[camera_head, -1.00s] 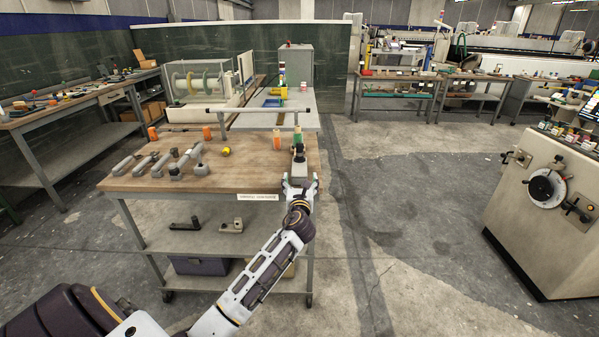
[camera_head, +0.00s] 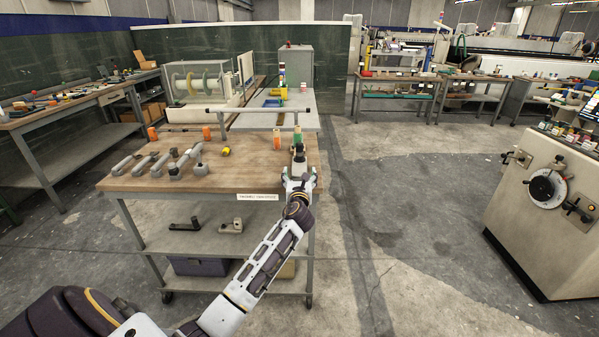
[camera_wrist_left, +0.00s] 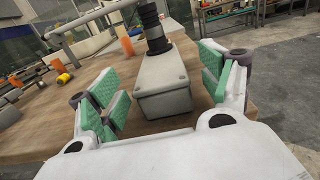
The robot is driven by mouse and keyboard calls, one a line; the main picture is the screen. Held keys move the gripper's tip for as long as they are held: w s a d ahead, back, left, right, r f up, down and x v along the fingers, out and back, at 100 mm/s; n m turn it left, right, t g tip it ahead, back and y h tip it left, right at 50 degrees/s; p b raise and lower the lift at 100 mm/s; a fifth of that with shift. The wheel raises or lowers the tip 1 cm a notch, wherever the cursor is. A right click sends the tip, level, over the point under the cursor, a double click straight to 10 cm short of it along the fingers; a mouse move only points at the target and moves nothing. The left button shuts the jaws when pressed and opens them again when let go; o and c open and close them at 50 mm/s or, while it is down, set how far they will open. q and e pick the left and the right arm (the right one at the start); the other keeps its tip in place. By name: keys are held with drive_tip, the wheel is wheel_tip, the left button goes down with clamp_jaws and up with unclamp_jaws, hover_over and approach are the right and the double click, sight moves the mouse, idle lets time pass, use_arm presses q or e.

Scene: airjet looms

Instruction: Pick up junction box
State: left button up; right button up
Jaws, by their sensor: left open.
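The junction box (camera_wrist_left: 163,86) is a grey box with a black ribbed cable gland (camera_wrist_left: 152,28) on its far end. It rests on the wooden tabletop at the right front corner, and in the head view it shows small (camera_head: 299,164) just beyond my left gripper (camera_head: 299,178). My left gripper (camera_wrist_left: 163,100) is open, with its green-padded fingers on either side of the box. A gap shows between the pads and the box on the left; on the right the pads are close to it. My right gripper is not in view.
The wooden bench (camera_head: 225,180) also holds several grey pipe fittings (camera_head: 175,162), a yellow part (camera_head: 225,152) and orange cylinders (camera_head: 206,133). A horizontal bar (camera_head: 258,110) stands over its back. Open floor lies to the right of the bench.

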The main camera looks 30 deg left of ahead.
sight(299, 168)
use_arm(q)
drive_tip(key=shift+w+a, duration=0.3)
drive_tip(key=shift+w, duration=0.15)
drive_tip(key=shift+w+a, duration=0.2)
drive_tip(key=shift+w, duration=0.1)
drive_tip(key=shift+w+a, duration=0.3)
drive_tip(key=shift+w, duration=0.2)
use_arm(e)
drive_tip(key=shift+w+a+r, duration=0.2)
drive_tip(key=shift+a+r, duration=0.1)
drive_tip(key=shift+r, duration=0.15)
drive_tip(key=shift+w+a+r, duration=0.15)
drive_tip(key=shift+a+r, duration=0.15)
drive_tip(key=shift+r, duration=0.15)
use_arm(q)
drive_tip(key=c, duration=1.1)
drive_tip(key=shift+c, duration=0.6)
drive_tip(key=shift+r, duration=0.1)
